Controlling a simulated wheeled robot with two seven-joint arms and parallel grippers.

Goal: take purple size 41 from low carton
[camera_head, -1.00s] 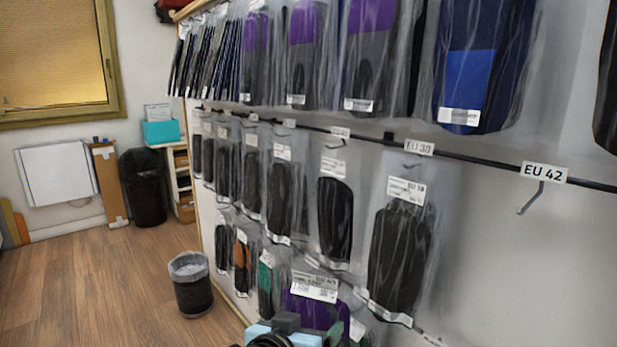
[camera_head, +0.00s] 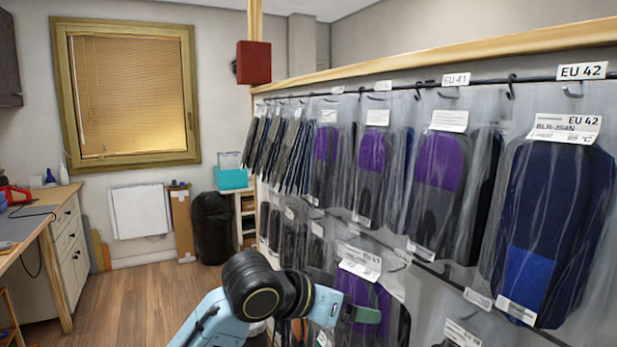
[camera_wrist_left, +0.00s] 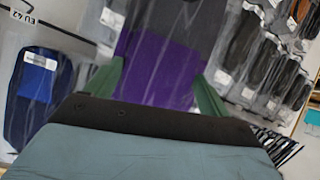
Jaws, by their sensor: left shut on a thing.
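A clear bag with a purple and dark grey insole pair (camera_head: 362,287) is at the lower middle of the head view. Its white label (camera_head: 360,262) seems to read EU 41. My left gripper (camera_head: 362,314) is shut on this bag and holds it upright in front of the rack. In the left wrist view the purple bag (camera_wrist_left: 160,68) lies between the two green fingers (camera_wrist_left: 158,90). Its lower edge is hidden by the gripper body. My right gripper is not in view. No low carton can be made out.
Bagged insoles hang on the wall rack, with purple pairs (camera_head: 440,165) and a blue EU 42 pair (camera_head: 548,225) in the upper row. An empty hook (camera_head: 510,88) shows on the top rail. A black bin (camera_head: 212,228) and open wooden floor (camera_head: 125,295) are at left.

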